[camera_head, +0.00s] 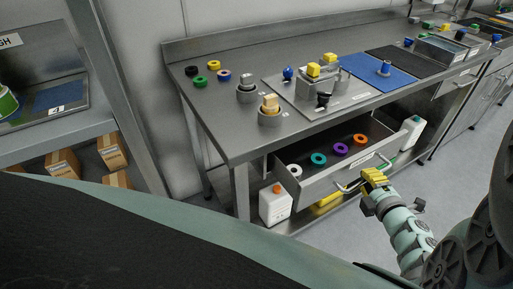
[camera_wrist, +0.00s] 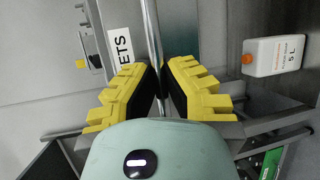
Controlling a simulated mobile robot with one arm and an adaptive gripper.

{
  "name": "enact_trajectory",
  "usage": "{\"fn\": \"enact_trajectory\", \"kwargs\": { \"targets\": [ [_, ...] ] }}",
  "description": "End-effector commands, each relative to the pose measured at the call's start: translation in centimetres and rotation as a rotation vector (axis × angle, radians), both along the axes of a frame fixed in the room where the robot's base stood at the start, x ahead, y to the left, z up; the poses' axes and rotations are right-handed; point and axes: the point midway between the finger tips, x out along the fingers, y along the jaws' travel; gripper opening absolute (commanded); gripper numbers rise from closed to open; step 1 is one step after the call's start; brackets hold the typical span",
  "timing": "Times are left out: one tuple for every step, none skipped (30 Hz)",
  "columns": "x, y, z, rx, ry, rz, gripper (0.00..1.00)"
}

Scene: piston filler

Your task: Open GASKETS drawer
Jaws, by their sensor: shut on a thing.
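The grey metal drawer (camera_head: 320,188) under the workbench stands pulled out, with its inside showing. A white ring, a teal ring (camera_head: 318,159), a purple ring (camera_head: 341,150) and an orange ring (camera_head: 361,139) lie in it. Its front has a bar handle (camera_head: 346,188), which also shows in the wrist view (camera_wrist: 151,28), beside a white label (camera_wrist: 122,48) of which "ETS" is readable. My gripper (camera_head: 371,175) is at the handle, and in the wrist view its yellow fingers (camera_wrist: 161,88) are shut around the bar. The fingers hide part of the bar.
The workbench (camera_head: 225,125) above carries coloured rings, metal fittings and a blue mat (camera_head: 385,77). White bottles stand below, one at the left (camera_head: 274,206) and one at the right (camera_head: 412,133). A shelf with cardboard boxes (camera_head: 112,151) is at left. Floor right of my arm is clear.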

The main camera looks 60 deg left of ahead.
Motion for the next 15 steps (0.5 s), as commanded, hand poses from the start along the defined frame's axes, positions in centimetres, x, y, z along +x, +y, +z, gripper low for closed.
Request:
{"fn": "enact_trajectory", "kwargs": {
  "targets": [
    [-0.1, -1.6, -0.3, -0.005, -0.001, -0.005, 0.00],
    [-0.1, -2.5, -0.4, -0.006, 0.000, -0.007, 0.00],
    [-0.2, -3.6, -0.4, -0.006, 0.000, -0.008, 0.00],
    [-0.3, -4.4, -0.4, -0.006, 0.000, -0.007, 0.00],
    [-0.3, -5.2, -0.4, -0.005, 0.000, -0.006, 0.00],
    [-0.4, -6.2, -0.4, -0.003, -0.001, -0.006, 0.00],
    [-0.4, -7.0, -0.4, -0.005, -0.001, -0.008, 0.00],
    [-0.4, -7.7, -0.4, -0.004, -0.001, -0.009, 0.00],
    [-0.5, -8.7, -0.4, -0.005, -0.002, -0.009, 0.00],
    [-0.6, -9.3, -0.4, -0.003, -0.001, -0.007, 0.00],
    [-0.6, -9.9, -0.4, -0.003, -0.001, -0.007, 0.00],
    [-0.7, -10.7, -0.4, -0.004, -0.001, -0.009, 0.00],
    [-0.7, -11.3, -0.4, -0.005, 0.000, -0.010, 0.00],
    [-0.8, -11.8, -0.4, -0.002, 0.000, -0.010, 0.00],
    [-0.8, -12.4, -0.4, -0.004, 0.000, -0.007, 0.00]
  ]
}}
